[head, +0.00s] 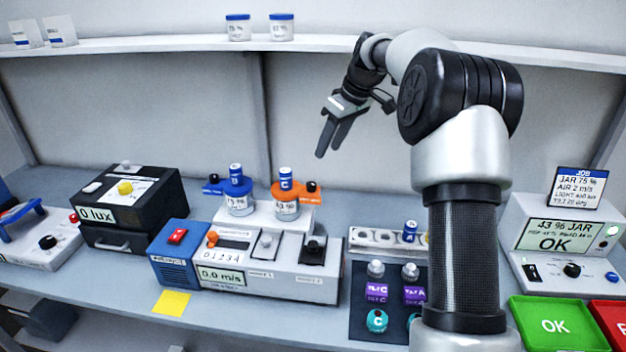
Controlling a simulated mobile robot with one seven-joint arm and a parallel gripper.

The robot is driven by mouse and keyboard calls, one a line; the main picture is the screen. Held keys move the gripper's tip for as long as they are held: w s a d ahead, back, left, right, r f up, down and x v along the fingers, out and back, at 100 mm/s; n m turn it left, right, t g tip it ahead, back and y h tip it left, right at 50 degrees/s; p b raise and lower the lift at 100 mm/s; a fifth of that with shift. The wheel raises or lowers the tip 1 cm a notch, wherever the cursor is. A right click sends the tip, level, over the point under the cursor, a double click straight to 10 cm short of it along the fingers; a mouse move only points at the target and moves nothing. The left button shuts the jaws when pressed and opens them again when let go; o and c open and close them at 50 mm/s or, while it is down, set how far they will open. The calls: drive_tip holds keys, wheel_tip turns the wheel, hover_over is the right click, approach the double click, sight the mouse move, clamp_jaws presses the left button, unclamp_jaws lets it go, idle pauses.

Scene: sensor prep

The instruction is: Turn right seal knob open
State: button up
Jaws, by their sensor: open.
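Two jars stand side by side on a white raised stand (262,222) at the bench's middle. The right jar (286,210) is marked 43 % and has an orange collar with a small black knob (312,187) at its right end. A blue-capped piece marked C (286,180) stands upright in its top. Knob positions are too small to read. My gripper (328,150) is open and empty, up and right of the right jar, touching nothing.
A blue and white instrument (270,283) reading 0.0 m/s stands in front of the jars. A black box (130,215) reading 0 lux is at left. Small vials stand on a dark mat (362,322). A green OK tray (553,325) is at right. A shelf (180,44) runs above.

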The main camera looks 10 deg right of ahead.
sight(311, 183)
drive_tip(key=x, duration=1.4)
drive_tip(key=shift+p, duration=0.35)
drive_tip(key=shift+d, duration=0.1)
clamp_jaws()
